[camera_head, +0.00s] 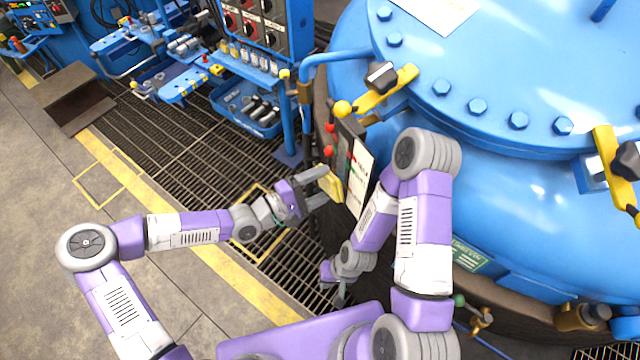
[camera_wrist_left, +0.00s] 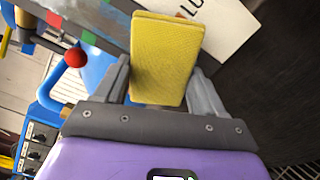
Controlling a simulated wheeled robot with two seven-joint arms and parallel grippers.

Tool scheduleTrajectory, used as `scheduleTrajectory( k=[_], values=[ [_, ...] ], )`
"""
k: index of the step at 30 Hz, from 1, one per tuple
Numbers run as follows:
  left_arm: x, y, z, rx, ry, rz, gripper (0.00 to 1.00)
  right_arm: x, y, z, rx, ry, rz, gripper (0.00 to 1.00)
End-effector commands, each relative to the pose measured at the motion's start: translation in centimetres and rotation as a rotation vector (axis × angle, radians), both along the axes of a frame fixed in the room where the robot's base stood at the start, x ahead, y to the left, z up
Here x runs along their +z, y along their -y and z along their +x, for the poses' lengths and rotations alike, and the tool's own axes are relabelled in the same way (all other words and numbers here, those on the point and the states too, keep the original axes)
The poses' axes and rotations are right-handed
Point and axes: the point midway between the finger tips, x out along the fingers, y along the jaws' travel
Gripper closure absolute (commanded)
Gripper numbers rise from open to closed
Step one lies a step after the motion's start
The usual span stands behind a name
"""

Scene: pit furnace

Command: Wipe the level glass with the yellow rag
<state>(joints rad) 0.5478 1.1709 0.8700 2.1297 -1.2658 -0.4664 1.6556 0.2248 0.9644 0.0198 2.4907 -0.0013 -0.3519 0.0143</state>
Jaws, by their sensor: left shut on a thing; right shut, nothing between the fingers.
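My left gripper (camera_head: 318,188) is shut on the yellow rag (camera_head: 331,184), a flat folded pad. The rag (camera_wrist_left: 160,60) stands out between the fingers in the left wrist view. It is in front of the level gauge (camera_head: 349,150), a dark upright frame with red knobs, a coloured strip and a white plate, beside the blue vessel. In the left wrist view the gauge frame (camera_wrist_left: 97,38) runs behind the rag; I cannot tell whether they touch. My right gripper (camera_head: 340,296) is shut and empty, low in front of the vessel, partly hidden by my arm.
The large blue vessel (camera_head: 480,70) with bolts and yellow clamps (camera_head: 388,90) fills the right. A blue pipe (camera_head: 335,55) runs above the gauge. A blue workbench (camera_head: 190,75) and control panel (camera_head: 262,20) stand behind. Grating (camera_head: 190,140) lies open at left.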

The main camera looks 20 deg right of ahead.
Motion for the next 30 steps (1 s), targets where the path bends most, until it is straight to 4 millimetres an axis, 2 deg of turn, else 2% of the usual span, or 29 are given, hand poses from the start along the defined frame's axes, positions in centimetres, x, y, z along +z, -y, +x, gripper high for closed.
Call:
scheduleTrajectory(
  k=[30],
  values=[
    [0.2, 1.8, 0.4, -0.001, 0.0, -0.001, 0.59, -0.2, 0.0, 0.0, 0.0, 0.0, 0.0, 1.0]
  ],
)
